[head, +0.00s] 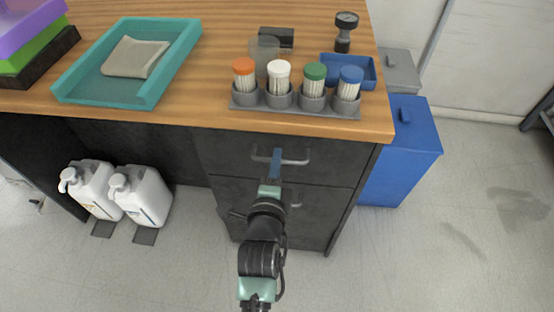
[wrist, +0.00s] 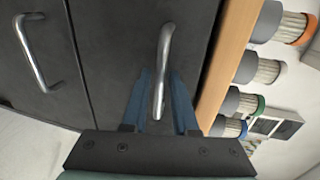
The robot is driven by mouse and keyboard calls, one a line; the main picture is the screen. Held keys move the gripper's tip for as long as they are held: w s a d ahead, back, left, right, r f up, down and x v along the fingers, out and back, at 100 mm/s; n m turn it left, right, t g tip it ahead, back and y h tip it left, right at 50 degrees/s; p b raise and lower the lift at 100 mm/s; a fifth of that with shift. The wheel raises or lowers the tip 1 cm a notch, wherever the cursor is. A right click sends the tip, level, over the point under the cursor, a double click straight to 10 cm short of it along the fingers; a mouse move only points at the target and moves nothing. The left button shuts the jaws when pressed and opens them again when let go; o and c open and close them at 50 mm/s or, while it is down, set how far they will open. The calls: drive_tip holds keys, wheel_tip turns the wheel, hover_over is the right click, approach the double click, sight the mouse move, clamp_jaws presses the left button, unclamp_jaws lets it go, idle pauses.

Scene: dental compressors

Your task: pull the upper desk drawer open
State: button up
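The upper drawer (head: 225,152) is in the dark desk, just under the wooden top, and its front looks flush with the desk. Its silver bar handle (head: 300,158) also shows in the wrist view (wrist: 165,50). My gripper (head: 277,155) is at this handle, covering its middle in the head view. In the wrist view my two blue fingers (wrist: 161,85) stand apart, one on each side of the handle bar. Gaps show between the bar and the fingers, so the gripper looks open. Whether either finger touches the bar is unclear.
The lower drawer's handle (head: 296,203) is partly behind my arm; it shows in the wrist view (wrist: 36,55). A rack (head: 295,104) of capped cups stands near the desktop's front edge (head: 200,122). White jugs (head: 140,195) stand left, a blue bin (head: 408,150) right. Floor before the desk is clear.

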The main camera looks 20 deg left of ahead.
drive_tip(key=shift+w+a+f, duration=0.1)
drive_tip(key=shift+w+a, duration=0.05)
drive_tip(key=shift+w, duration=0.4)
clamp_jaws()
idle(1.1)
